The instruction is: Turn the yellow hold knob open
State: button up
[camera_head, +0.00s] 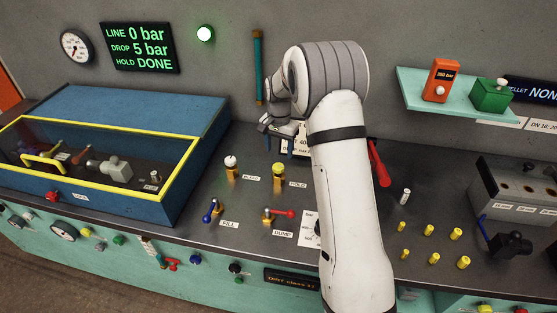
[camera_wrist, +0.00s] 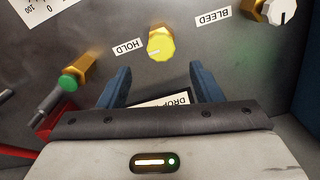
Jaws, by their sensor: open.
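The yellow hold knob (camera_wrist: 160,46) shows in the wrist view, next to the HOLD label (camera_wrist: 127,47). It sits on a brass fitting, and a small pale mark is on its face. In the head view the hold knob (camera_head: 278,168) stands on the bench, left of my arm. My gripper (camera_wrist: 162,75) is open and empty, with its two blue fingers apart below the knob in the wrist view. The fingers do not touch the knob. In the head view my gripper (camera_head: 280,145) hangs above and behind the knob; the fingers are partly hard to make out.
A white bleed knob (camera_head: 231,161) stands left of the hold knob. A blue fill lever (camera_head: 210,212) and a red dump lever (camera_head: 284,212) are in front. A blue case with a yellow frame (camera_head: 126,186) stands left. The display (camera_head: 139,47) reads HOLD DONE.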

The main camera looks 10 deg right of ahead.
aim_at(279, 166)
notch_tip(279, 166, down, 7)
jog(key=shift+s+a+p, duration=0.1)
jog(key=shift+s+p, duration=0.05)
jog(key=shift+p, duration=0.7)
jog(key=shift+c, duration=0.3)
